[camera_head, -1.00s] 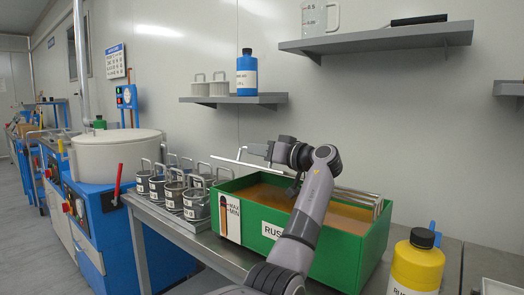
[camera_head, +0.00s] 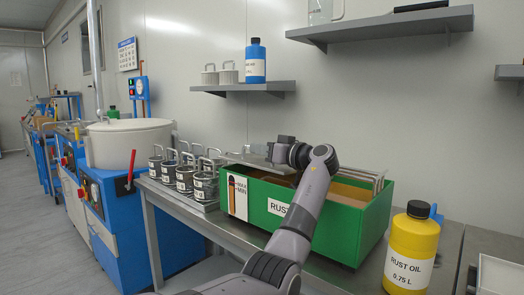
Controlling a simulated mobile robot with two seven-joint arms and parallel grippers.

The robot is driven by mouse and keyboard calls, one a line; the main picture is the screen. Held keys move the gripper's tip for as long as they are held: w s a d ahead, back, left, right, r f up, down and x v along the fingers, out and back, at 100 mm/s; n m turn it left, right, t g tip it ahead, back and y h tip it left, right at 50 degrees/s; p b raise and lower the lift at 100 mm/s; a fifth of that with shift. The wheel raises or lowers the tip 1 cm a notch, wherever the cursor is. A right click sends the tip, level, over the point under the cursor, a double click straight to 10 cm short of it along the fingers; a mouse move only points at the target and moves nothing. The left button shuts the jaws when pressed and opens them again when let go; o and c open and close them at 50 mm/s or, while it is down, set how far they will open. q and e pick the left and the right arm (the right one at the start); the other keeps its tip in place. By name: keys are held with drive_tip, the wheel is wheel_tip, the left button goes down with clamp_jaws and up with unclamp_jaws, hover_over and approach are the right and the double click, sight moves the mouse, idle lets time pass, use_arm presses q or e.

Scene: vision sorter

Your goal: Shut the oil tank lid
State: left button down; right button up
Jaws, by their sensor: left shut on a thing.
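The green oil tank (camera_head: 336,226), with a "RUS…" label and a MAX/MIN gauge on its front, stands open on the grey bench. Brown oil (camera_head: 346,196) shows inside it. A thin grey metal lid (camera_head: 246,161) lies tilted over the tank's back left part, seen nearly edge-on. My left gripper (camera_head: 277,153) is shut at the lid's near edge, above the tank. My left arm crosses in front of the tank and hides part of its front and opening. The exact grip is too small to see. My right gripper is not in view.
A yellow rust oil bottle (camera_head: 412,248) stands right of the tank. Several metal cups with handles (camera_head: 184,179) stand close on its left. A shelf (camera_head: 242,89) with a blue bottle (camera_head: 255,62) hangs above. Metal rails (camera_head: 354,175) lie at the tank's right end.

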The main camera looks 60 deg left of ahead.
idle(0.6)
use_arm(q)
drive_tip(key=c, duration=1.2)
unclamp_jaws()
drive_tip(key=shift+d, duration=0.1)
drive_tip(key=shift+o, duration=0.2)
drive_tip(key=shift+r, duration=0.1)
wheel_tip(320, 180, up, 20)
drive_tip(key=p, duration=0.4)
drive_tip(key=shift+p, duration=0.4)
